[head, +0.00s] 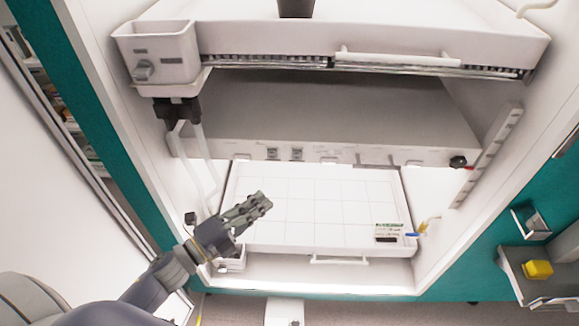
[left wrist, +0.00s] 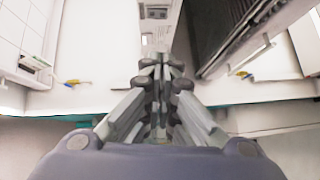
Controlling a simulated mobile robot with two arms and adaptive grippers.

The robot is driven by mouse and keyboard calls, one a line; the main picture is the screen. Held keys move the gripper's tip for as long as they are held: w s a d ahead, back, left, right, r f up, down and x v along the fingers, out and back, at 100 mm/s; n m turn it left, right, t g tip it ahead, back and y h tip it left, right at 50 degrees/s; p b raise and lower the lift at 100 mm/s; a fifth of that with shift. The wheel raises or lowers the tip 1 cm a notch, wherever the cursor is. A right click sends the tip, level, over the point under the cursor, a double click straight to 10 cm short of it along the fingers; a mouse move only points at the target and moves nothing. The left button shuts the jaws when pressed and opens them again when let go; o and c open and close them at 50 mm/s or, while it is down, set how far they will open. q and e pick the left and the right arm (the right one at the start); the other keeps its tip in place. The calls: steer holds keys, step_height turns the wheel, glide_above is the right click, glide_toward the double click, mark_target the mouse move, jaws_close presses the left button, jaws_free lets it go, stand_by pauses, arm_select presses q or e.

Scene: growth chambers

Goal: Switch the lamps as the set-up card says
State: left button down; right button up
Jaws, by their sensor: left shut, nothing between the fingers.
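My left gripper (head: 264,199) is shut and empty, held over the left part of the white gridded tray (head: 318,202). It also shows in the left wrist view (left wrist: 160,66). Small switches (head: 284,154) sit on the front edge of the middle shelf (head: 350,153), above and beyond the gripper; the gripper is apart from them. Their positions are too small to read. A small card (head: 387,232) with a green heading and a dark bar, perhaps the set-up card, is at the tray's right front corner; its text cannot be read. My right gripper is not in view.
A black knob (head: 458,162) is at the shelf's right end. A blue and yellow valve (head: 417,231) is right of the tray. A white box with a tap (head: 158,54) hangs upper left with tubes below. A yellow object (head: 538,269) sits in a holder at right.

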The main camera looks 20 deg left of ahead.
mark_target(297, 155)
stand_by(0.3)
arm_select(q)
steer(key=w+a+p+x, duration=0.1)
steer(key=a+p+x, duration=0.1)
steer(key=x, duration=1.1)
steer(key=shift+a+p, duration=0.25)
steer(key=shift+p, duration=0.25)
steer(key=shift+w+r, duration=0.1)
steer(key=shift+w, duration=0.05)
